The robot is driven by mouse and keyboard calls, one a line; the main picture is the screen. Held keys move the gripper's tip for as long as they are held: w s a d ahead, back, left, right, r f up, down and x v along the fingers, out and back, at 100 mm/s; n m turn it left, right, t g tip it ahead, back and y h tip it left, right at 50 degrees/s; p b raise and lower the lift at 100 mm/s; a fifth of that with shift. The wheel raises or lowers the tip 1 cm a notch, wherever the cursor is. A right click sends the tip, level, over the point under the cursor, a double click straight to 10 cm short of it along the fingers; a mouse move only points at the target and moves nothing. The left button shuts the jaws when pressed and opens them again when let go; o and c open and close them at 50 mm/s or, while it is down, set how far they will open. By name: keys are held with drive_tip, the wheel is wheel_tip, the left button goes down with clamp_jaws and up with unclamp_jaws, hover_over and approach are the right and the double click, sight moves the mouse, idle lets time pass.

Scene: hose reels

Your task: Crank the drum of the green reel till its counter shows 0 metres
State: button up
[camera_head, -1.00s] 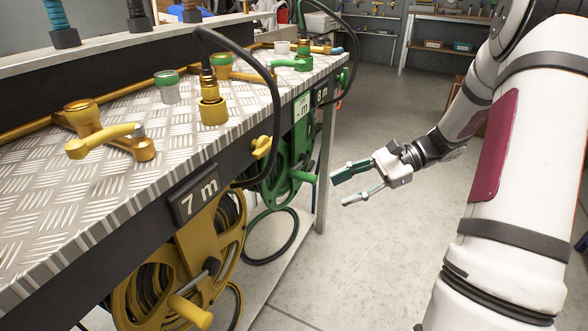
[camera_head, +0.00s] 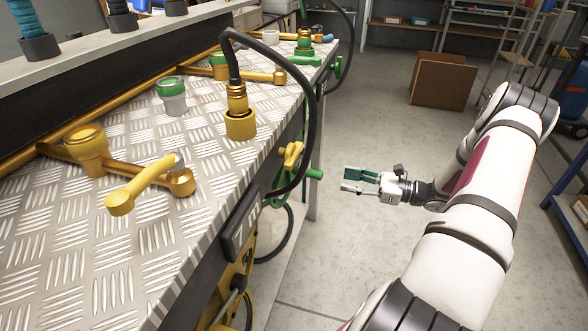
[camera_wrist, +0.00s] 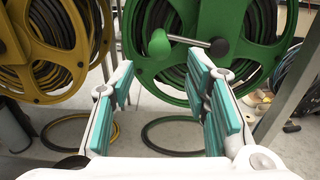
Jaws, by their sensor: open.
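The green reel (camera_wrist: 261,40) fills the upper middle and right of the wrist view, with dark hose on its drum. Its green crank handle (camera_wrist: 159,43) points toward the camera at the left end of a short metal crank arm (camera_wrist: 190,41). In the head view the handle (camera_head: 315,174) shows beside the bench, and most of the reel is hidden. My gripper (camera_head: 346,180) is open and empty, a little right of the handle. In the wrist view its teal fingers (camera_wrist: 165,80) are wide apart, with the handle ahead between them, untouched. The green reel's counter is not readable.
The yellow reel (camera_wrist: 60,75) hangs left of the green one. A yellow valve lever (camera_head: 290,155) and a black hose loop (camera_head: 312,115) stick out from the bench edge (camera_head: 215,215). Floor right of the bench is clear around my gripper. A cardboard box (camera_head: 443,80) stands farther back.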

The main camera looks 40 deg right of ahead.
sight(306, 172)
drive_tip(key=b+x, duration=0.3)
drive_tip(key=x, duration=1)
drive_tip(key=shift+w+a, duration=0.25)
drive_tip(key=shift+w, duration=0.05)
drive_tip(key=shift+c, duration=0.3)
clamp_jaws()
